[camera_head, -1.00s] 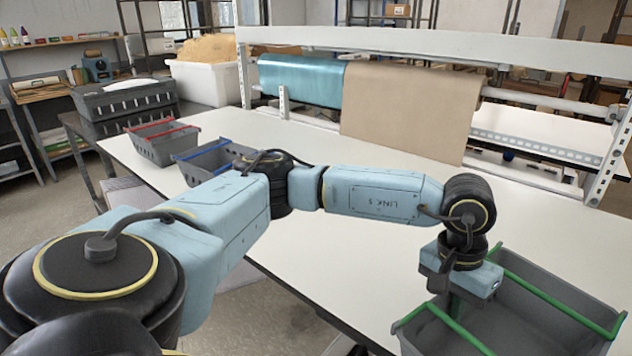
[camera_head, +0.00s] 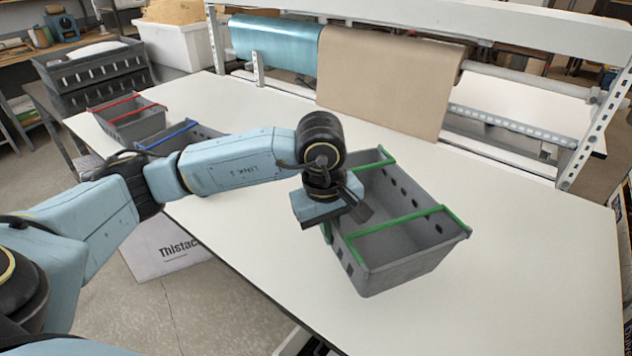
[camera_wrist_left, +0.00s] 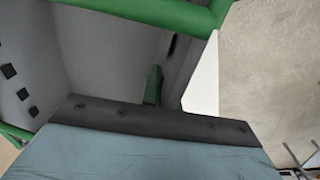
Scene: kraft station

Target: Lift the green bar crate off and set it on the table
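The green bar crate (camera_head: 407,268) is a grey open crate with green bars across its top. It is at the middle right of the head view, over the white table near its front edge. I cannot tell whether its base touches the table. My left gripper (camera_head: 345,218) is at the crate's left rim, pointing down. Its fingers are mostly hidden, but the crate has moved with it, so it appears shut on the rim. The left wrist view shows the crate's inner wall (camera_wrist_left: 110,45) and a green bar (camera_wrist_left: 150,10) close up. My right gripper is out of view.
A red bar crate (camera_head: 140,126) and a blue bar crate (camera_head: 200,136) stand at the table's left. Grey crates (camera_head: 95,78) stand stacked beyond them. A frame with a brown paper roll (camera_head: 385,85) lines the back. The table's right part (camera_head: 530,260) is clear.

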